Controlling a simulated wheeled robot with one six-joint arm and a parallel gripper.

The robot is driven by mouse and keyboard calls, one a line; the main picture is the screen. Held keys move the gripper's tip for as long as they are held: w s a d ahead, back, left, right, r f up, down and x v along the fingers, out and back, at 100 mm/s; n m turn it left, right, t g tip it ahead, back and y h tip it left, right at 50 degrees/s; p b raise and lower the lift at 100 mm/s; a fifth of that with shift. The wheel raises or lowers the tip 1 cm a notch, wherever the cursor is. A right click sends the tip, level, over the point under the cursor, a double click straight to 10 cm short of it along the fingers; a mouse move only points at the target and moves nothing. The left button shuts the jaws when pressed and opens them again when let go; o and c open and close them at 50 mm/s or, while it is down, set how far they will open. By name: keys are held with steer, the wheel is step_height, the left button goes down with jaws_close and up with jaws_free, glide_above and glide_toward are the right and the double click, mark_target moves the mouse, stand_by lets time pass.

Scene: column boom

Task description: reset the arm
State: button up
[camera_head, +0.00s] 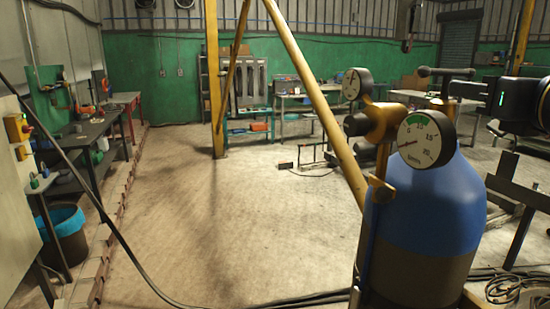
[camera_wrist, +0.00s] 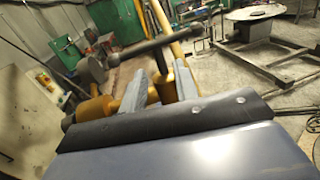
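My gripper (camera_wrist: 160,78) shows in the wrist view as two grey fingers standing apart. Beyond and between them is the brass valve (camera_wrist: 171,82) of a gas cylinder, with a dark T-handle (camera_wrist: 165,45) crossing past the fingertips. I see nothing held, though contact with the valve is hard to judge. In the head view, a dark part of my arm (camera_head: 512,102) with a green light is at the right edge, right of the cylinder's valve. The fingers are not clear there.
The blue-topped gas cylinder (camera_head: 425,215) with two gauges (camera_head: 426,139) stands close at the right. A yellow boom post (camera_head: 214,85) and slanted brace (camera_head: 310,90) rise behind. A workbench (camera_head: 85,150) and bin (camera_head: 66,235) line the left. The middle floor is clear; cables cross the front.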

mark_target(444, 100)
steer(key=shift+w+a+p, duration=0.15)
steer(key=shift+w, duration=0.9)
steer(key=shift+w+a+p, duration=0.2)
steer(key=shift+w, duration=0.85)
steer(key=shift+w+a+p, duration=0.15)
steer(key=shift+w, duration=0.9)
